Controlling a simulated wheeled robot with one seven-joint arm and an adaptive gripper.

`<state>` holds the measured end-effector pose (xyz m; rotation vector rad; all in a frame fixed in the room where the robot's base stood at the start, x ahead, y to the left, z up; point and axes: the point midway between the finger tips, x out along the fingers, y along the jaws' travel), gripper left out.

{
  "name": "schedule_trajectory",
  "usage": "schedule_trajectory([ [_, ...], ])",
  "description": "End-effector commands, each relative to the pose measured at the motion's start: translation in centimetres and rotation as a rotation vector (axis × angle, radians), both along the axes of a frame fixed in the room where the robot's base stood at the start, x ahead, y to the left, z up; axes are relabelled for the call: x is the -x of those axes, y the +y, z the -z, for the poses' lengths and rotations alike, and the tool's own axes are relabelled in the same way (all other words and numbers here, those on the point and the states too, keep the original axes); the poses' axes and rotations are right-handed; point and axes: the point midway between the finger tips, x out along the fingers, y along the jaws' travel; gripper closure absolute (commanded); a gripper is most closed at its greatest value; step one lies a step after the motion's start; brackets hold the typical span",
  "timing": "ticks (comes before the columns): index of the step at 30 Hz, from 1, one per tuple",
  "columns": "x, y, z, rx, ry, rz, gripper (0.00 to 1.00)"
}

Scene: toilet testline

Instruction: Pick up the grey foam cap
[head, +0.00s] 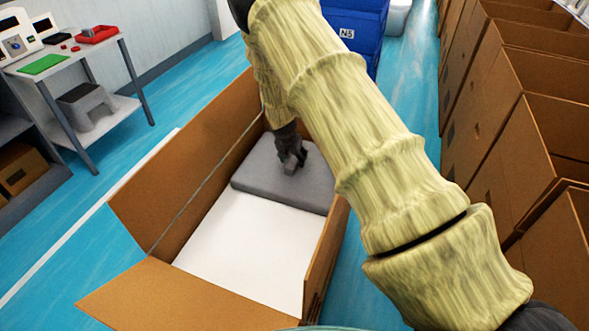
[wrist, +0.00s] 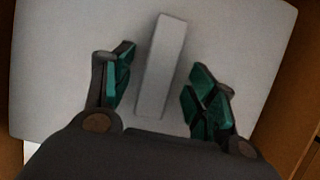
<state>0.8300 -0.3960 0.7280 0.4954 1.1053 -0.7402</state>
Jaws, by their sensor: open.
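The grey foam cap (head: 257,181) lies inside an open cardboard box, at its far end, beside a white surface. In the wrist view the cap (wrist: 72,88) fills most of the picture, with a raised light-grey bar (wrist: 162,70) on it. My gripper (head: 291,163) is over the cap in the head view. In the wrist view my gripper (wrist: 158,90) is open, with one teal-padded finger on each side of the bar and a visible gap to each. I cannot tell how high the fingertips are above the cap.
The cardboard box (head: 180,190) has raised flaps on its left and near sides. Its white inside surface (head: 250,240) is bare. Several open cardboard boxes (head: 520,140) line the right side. A blue crate (head: 352,28) stands behind, and a small table (head: 75,62) at the left.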

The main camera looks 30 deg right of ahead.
Motion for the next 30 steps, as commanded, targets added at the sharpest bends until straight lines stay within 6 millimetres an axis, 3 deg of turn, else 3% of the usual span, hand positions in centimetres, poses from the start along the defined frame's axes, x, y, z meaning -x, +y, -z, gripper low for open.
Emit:
schedule_trajectory([
  [6, -0.5, -0.5, 1.6, 0.0, 0.0, -0.001, 0.43],
  [16, -0.6, -0.6, 2.0, 0.0, 0.0, -0.001, 0.43],
  [25, -0.5, -0.6, 2.0, 0.0, 0.0, -0.001, 0.97],
  [30, -0.5, -0.6, 2.0, 0.0, 0.0, -0.001, 1.0],
])
